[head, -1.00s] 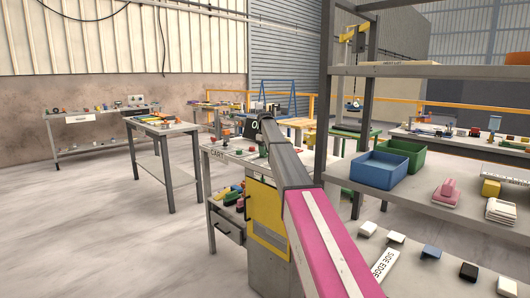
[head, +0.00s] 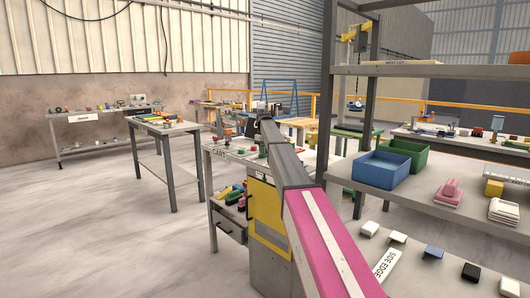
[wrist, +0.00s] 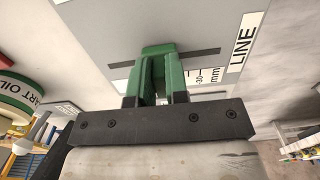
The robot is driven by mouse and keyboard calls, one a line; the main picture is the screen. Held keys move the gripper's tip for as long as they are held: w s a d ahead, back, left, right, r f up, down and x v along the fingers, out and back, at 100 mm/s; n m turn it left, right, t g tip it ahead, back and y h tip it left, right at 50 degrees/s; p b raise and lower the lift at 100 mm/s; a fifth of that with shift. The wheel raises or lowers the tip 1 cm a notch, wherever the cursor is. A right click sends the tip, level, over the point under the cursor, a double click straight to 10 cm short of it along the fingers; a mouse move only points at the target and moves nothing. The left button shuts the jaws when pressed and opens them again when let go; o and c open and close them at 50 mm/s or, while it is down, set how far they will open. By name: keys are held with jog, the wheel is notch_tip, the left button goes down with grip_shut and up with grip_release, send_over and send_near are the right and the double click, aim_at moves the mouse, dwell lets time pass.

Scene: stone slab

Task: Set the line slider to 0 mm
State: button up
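In the wrist view, a grey panel carries a dark straight slot (wrist: 201,53), a "LINE" label (wrist: 242,42) and a printed scale (wrist: 205,75) showing "30" and "mm". My gripper (wrist: 160,72) has its green fingers close together at the slot, which shows on both sides of them. The slider's knob is not clearly distinct from the green fingers, so I cannot tell whether they grip it. The scale is partly covered and no pointer is readable. In the head view, my arm hides the gripper and the panel.
A cart (head: 222,151) stands under the arm's far end. At right, a shelf (head: 465,216) holds a blue bin (head: 379,171) and a green bin (head: 405,150). A table (head: 160,127) stands left, with open floor in front. In the wrist view, a green-and-white drum (wrist: 15,95) is at left.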

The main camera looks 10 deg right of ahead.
jog(key=o, duration=0.4)
notch_tip(320, 180, up, 11)
jog(key=shift+f, duration=0.1)
dwell(0.4)
